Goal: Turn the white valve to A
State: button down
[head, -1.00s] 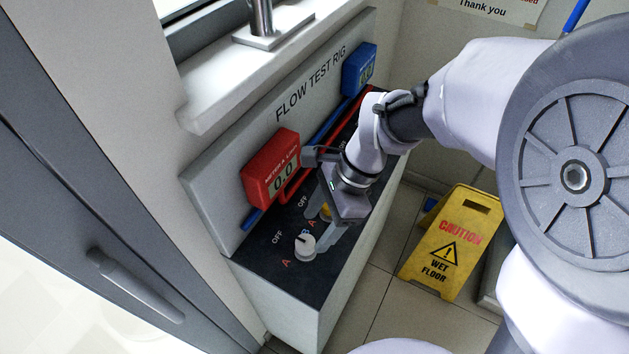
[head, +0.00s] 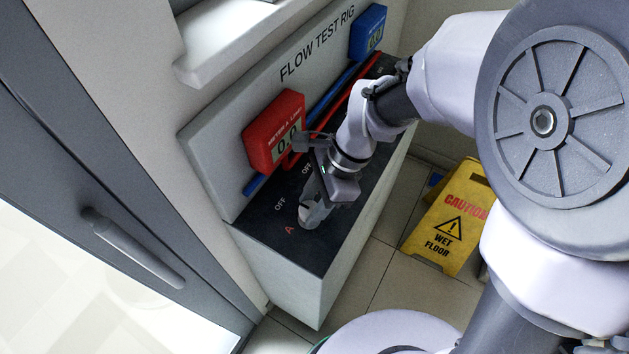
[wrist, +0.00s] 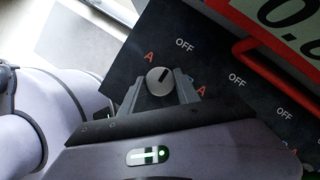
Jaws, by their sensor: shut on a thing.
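The white valve (wrist: 156,88) is a round knob on the dark top of the flow test rig. In the wrist view its dark pointer line aims up and right, roughly toward the OFF label (wrist: 185,45). A red A label (wrist: 149,57) is at its upper left. My gripper (wrist: 160,92) is shut on the white valve, one finger on each side. In the head view, the fingers of my gripper (head: 311,208) partly cover the white valve (head: 306,219), and a red A (head: 289,230) shows beside it.
A red meter (head: 274,130) reading 0.0 stands close behind my gripper. A blue meter (head: 368,33) is farther along the back panel (head: 215,170). Red and blue pipes run along the rig. A yellow wet floor sign (head: 448,228) stands on the floor at right.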

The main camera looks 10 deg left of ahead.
jog(key=shift+r, duration=0.1)
jog(key=n+p, duration=0.2)
jog(key=p, duration=0.1)
jog(key=shift+r+n+g+h, duration=0.1)
jog(key=shift+n+g+h, duration=0.2)
jog(key=shift+n+g, duration=0.1)
jog(key=n+g+h+p, duration=0.1)
jog(key=n+p, duration=0.2)
jog(key=shift+w+a+n, duration=0.1)
jog(key=shift+n, duration=0.2)
jog(key=n+h+p, duration=0.1)
jog(key=n+p, duration=0.1)
jog(key=n+h+p, duration=0.1)
jog(key=n+p, duration=0.1)
jog(key=n, duration=0.1)
jog(key=shift+w+a+g, duration=0.1)
jog(key=shift+a+g, duration=0.05)
jog(key=shift+g, duration=0.25)
jog(key=shift+f+n, duration=0.2)
jog(key=shift+n, duration=0.2)
jog(key=c, duration=0.9)
grip_release()
